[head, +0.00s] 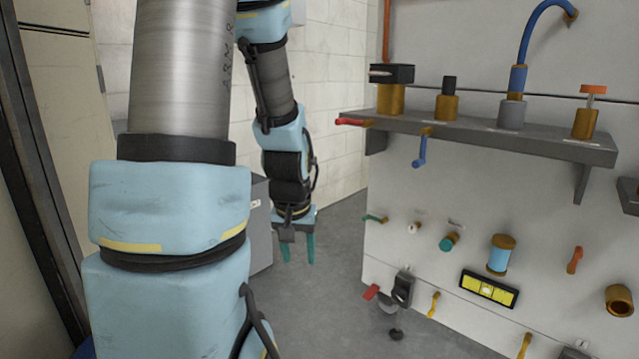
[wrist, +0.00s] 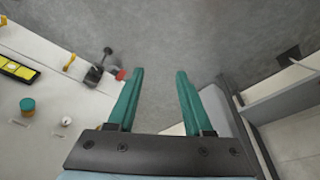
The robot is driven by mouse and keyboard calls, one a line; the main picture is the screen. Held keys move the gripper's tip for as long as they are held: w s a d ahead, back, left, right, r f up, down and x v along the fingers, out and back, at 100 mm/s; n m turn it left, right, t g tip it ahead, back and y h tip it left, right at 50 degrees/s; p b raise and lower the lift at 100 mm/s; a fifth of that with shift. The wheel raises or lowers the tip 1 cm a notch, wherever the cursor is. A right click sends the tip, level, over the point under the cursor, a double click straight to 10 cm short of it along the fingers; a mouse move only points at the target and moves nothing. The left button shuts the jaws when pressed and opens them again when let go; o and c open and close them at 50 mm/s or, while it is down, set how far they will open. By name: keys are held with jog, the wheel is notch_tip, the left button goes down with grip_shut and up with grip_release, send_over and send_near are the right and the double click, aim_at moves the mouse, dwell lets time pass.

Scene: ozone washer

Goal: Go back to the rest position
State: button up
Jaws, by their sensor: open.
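My gripper (head: 297,249) hangs below my blue and grey arm in the head view, pointing down over the grey floor, to the left of the white panel. Its two green fingers are apart with nothing between them. In the wrist view my gripper (wrist: 160,75) shows the same open fingers, with bare floor beyond the tips. No handle or fitting touches the fingers.
The white panel (head: 450,270) carries handles, a yellow level (head: 489,289) and a dark shelf (head: 490,138) with valves. A red-handled black fitting (head: 402,288) juts from its lower left. A grey cabinet (head: 261,235) stands behind my gripper. Floor (head: 335,300) between is clear.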

jog(key=s+a+r+g, duration=0.1)
jog(key=s+a+r, duration=0.15)
jog(key=s, duration=0.55)
notch_tip(320, 180, up, 37)
jog(key=w+p, duration=0.1)
jog(key=p, duration=3.6)
jog(key=shift+d+r, duration=0.1)
